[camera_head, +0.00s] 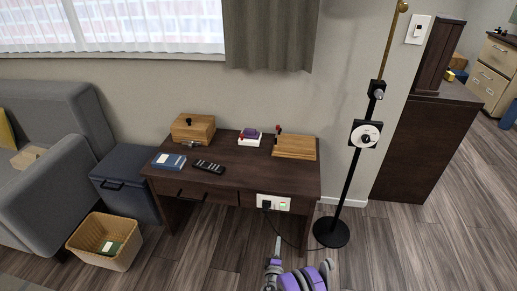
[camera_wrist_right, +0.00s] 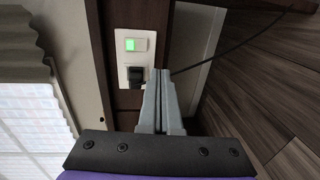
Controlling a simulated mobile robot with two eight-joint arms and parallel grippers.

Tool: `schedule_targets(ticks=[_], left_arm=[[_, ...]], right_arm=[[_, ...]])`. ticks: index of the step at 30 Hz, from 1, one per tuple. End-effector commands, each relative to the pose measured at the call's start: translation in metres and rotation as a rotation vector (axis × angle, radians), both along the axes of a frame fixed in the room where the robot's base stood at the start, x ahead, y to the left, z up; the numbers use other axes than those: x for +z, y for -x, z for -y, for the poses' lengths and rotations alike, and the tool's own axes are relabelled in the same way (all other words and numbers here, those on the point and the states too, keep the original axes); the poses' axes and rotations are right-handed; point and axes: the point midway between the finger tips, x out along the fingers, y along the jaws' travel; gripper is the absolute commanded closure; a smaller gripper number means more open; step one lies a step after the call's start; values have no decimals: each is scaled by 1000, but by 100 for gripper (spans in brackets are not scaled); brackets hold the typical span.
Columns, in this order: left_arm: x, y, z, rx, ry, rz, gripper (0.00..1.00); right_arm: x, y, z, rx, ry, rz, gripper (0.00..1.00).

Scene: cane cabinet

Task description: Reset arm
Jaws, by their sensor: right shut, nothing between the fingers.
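My right gripper (camera_head: 277,241) is low in front of the dark wooden desk (camera_head: 228,170), at the bottom of the head view. Its grey fingers (camera_wrist_right: 159,88) are together and empty in the right wrist view. A white socket panel (camera_head: 273,203) is on the desk's front, beyond the fingertips. In the wrist view the panel (camera_wrist_right: 122,43) has a lit green switch (camera_wrist_right: 130,44) and a black plug (camera_wrist_right: 136,76) in it. The fingertips appear close to the plug; I cannot tell the exact gap. My left gripper is out of view.
A black cord (camera_head: 294,243) hangs from the plug toward a black floor stand (camera_head: 331,232) at the right. Wooden boxes, a blue book (camera_head: 169,161) and a remote (camera_head: 208,167) are on the desk. A wicker basket (camera_head: 85,244) stands on the floor at left.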

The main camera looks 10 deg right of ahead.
Motion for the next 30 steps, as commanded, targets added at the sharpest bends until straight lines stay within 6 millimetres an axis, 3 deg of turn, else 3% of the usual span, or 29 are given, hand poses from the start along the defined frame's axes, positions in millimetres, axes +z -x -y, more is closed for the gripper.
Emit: schedule_targets(ticks=[5,11,16,23,30], left_arm=[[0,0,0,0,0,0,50],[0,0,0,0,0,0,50],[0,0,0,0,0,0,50],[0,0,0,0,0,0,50],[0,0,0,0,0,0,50]], right_arm=[[14,-5,5,-20,-26,-5,100],[77,-14,32,-129,-169,-38,100],[136,-2,57,-246,-327,-86,100],[201,44,81,-394,-538,-166,100],[247,122,90,-532,-763,-270,100]])
